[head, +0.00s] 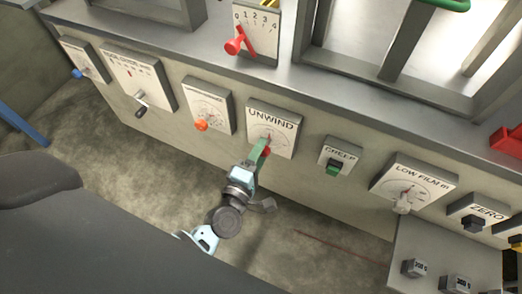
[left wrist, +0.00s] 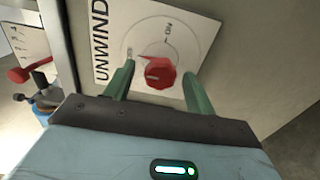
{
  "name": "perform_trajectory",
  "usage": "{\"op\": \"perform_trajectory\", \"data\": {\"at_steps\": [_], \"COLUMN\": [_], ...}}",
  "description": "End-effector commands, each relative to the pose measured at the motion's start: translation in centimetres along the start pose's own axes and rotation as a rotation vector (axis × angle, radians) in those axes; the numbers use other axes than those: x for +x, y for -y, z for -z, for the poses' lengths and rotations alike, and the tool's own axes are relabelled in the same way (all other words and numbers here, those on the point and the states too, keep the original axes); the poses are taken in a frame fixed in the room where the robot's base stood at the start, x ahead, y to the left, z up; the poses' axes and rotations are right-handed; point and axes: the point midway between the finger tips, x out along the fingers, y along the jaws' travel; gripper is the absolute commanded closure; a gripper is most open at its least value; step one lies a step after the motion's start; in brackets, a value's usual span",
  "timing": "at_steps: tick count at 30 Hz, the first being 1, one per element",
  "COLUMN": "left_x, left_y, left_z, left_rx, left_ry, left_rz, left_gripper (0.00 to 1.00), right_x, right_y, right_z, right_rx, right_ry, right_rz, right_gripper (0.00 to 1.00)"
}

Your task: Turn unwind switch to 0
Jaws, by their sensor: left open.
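The UNWIND panel (head: 274,127) is a white plate on the front of the grey bench. Its red knob (left wrist: 158,74) shows clearly in the left wrist view, with a pointed end toward the left of the dial. An ON mark is at the dial's upper right. My left gripper (head: 264,147) has green fingers and reaches the panel from below. In the left wrist view, the fingers (left wrist: 158,88) are open on either side of the knob, with gaps visible. In the head view the knob is mostly hidden by the fingers. My right gripper is not in view.
Left of UNWIND is a panel with an orange knob (head: 202,125). Right of it are the CREEP switch (head: 334,168), the LOW FILM dial (head: 405,200) and the ZERO button (head: 474,223). A red lever (head: 236,45) stands above. The floor below is mostly clear.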

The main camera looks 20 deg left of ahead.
Motion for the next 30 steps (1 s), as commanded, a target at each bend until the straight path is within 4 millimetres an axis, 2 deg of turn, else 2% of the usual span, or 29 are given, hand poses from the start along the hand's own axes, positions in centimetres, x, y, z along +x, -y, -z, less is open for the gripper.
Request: {"op": "perform_trajectory", "data": {"at_steps": [6, 13, 30], "left_x": [-3.6, -6.3, -6.8], "left_y": [0.0, 0.0, 0.0], "left_z": [0.0, 0.0, 0.0], "left_rx": [0.002, 0.001, -0.001], "left_ry": [0.002, 0.001, 0.001], "left_rz": [0.004, 0.002, 0.002], "left_gripper": [0.45, 0.45, 0.45], "right_x": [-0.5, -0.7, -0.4], "right_y": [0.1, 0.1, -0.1], "right_z": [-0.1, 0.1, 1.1], "right_rx": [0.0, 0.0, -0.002], "right_ry": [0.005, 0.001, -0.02], "right_rz": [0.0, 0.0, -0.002], "right_gripper": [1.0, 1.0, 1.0]}}
